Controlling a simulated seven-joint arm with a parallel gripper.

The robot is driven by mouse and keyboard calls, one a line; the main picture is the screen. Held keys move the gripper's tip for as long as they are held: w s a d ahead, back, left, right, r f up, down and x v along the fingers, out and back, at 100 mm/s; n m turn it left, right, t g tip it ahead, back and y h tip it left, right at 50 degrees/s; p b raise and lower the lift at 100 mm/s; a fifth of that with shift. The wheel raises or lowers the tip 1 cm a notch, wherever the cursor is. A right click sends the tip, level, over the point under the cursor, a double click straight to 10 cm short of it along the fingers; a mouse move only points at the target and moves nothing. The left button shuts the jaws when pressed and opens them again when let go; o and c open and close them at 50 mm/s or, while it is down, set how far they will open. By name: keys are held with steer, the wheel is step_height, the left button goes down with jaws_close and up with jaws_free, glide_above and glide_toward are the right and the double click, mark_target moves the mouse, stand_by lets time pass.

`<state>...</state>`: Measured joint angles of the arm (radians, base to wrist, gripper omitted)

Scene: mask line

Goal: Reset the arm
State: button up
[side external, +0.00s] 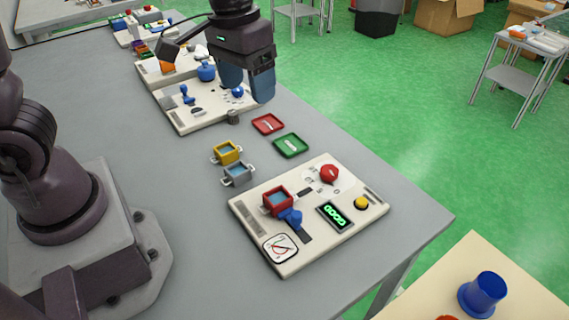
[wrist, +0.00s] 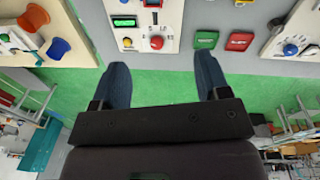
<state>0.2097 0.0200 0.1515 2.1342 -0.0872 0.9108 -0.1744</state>
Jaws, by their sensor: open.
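My gripper (side external: 247,84) is raised over the far half of the grey table in the side view, its blue fingers pointing down. In the wrist view my gripper (wrist: 160,84) has its two fingers spread wide with nothing between them. It is open and apart from the things on the table.
A white panel (side external: 330,251) carries a red pot (side external: 277,201), a red knob and a yellow button. Yellow (side external: 226,153) and grey (side external: 237,175) pots stand left of red (side external: 267,124) and green (side external: 291,145) trays. Another panel (side external: 188,124) lies below my gripper. Bare table lies at front.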

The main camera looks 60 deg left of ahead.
steer(key=s+a+r+m+t, duration=0.2)
steer(key=s+r, duration=0.5)
steer(key=s, duration=0.4)
steer(key=shift+s+a+r+t+y, duration=0.25)
steer(key=shift+a+t+y, duration=0.2)
steer(key=shift+t, duration=0.95)
